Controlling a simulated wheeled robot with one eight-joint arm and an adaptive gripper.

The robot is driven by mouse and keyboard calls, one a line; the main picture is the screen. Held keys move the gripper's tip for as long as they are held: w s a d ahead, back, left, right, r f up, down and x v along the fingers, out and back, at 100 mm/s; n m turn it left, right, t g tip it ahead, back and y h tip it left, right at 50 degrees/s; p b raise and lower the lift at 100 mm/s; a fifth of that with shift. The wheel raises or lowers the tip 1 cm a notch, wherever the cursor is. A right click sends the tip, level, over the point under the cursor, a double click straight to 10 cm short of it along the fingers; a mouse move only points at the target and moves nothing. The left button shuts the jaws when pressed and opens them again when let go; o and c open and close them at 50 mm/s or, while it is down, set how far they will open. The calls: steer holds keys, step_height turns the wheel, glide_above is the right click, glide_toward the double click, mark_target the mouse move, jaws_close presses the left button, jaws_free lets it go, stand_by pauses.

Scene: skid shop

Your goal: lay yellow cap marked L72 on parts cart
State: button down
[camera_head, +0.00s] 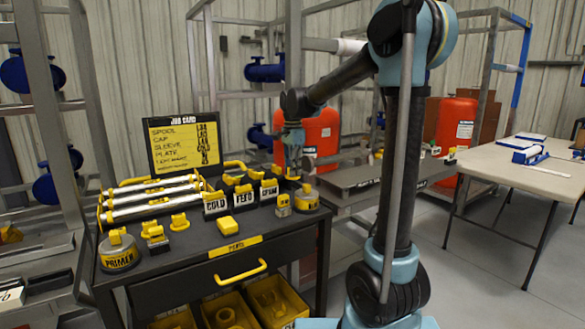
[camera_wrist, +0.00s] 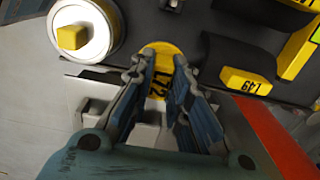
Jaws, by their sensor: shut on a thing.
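My gripper (camera_wrist: 155,78) is shut on a round yellow cap (camera_wrist: 163,60), with dark lettering partly hidden by the fingers; "72" can be made out. In the head view my gripper (camera_head: 294,158) points down over the back right corner of a dark cart with a yellow label and a yellow drawer handle. The cart's top (camera_head: 190,247) is dark; its label seems to read PARTS. In the head view I cannot clearly separate the held cap from the yellow items behind and below the gripper. Whether the cap touches the cart top, I cannot tell.
A round tin with a yellow knob (camera_wrist: 85,37) stands close beside the fingers. A yellow lettered block (camera_wrist: 246,82) lies to the right. Labelled blocks, silver rods (camera_head: 150,200) and a job card (camera_head: 184,143) crowd the cart. Its front strip has bare room.

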steer(key=shift+f, duration=1.85)
steer(key=shift+f, duration=2.1)
stand_by(1.0)
steer(key=c, duration=1.4)
jaws_free()
steer(key=shift+c, duration=0.2)
steer(key=shift+c, duration=0.8)
steer(key=shift+r, duration=0.1)
steer(key=shift+r, duration=3.9)
